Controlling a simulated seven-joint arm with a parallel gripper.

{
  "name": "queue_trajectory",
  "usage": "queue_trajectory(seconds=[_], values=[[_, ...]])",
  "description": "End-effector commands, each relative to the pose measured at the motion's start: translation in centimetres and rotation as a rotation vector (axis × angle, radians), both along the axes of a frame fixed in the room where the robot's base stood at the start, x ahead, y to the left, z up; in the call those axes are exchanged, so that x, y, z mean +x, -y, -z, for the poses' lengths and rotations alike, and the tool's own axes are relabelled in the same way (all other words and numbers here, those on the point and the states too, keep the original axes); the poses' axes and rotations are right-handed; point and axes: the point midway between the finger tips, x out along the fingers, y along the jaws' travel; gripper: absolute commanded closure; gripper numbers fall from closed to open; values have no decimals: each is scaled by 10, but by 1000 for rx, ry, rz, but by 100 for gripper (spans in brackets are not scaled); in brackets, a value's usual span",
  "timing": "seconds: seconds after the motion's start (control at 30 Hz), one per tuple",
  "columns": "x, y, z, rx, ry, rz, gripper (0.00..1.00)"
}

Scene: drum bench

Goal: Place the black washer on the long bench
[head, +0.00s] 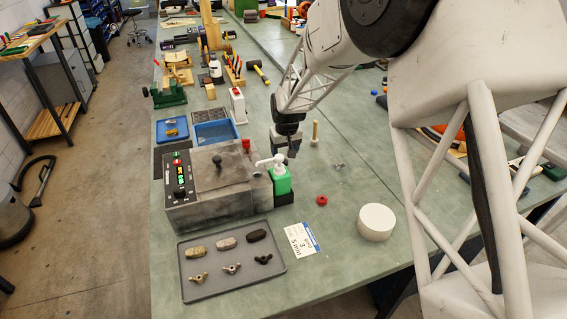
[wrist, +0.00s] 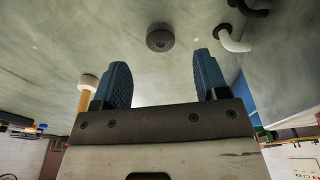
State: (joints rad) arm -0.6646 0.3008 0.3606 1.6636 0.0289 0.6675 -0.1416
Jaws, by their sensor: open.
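A dark round washer (wrist: 160,38) with a small central mark or hole lies flat on the pale green-grey top of the long bench (wrist: 60,35) in the wrist view. It is beyond my fingertips, roughly midway between them, and neither finger touches it. My gripper (wrist: 161,62) is open, its two blue fingers apart with nothing between them. In the head view, my gripper (head: 287,150) points down over the bench (head: 345,195), just behind the green dispenser. I cannot make out the dark washer in the head view.
The green dispenser (head: 281,180) and grey control box (head: 215,190) stand close in front and left. A wooden peg (head: 314,133) stands right of my gripper.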

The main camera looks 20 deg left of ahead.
Motion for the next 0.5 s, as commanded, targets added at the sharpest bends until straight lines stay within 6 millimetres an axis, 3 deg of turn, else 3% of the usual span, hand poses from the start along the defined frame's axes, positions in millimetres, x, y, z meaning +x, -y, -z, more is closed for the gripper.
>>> queue_trajectory(seconds=[0.5], values=[[5,-6,46,-1,-1,0,33]])
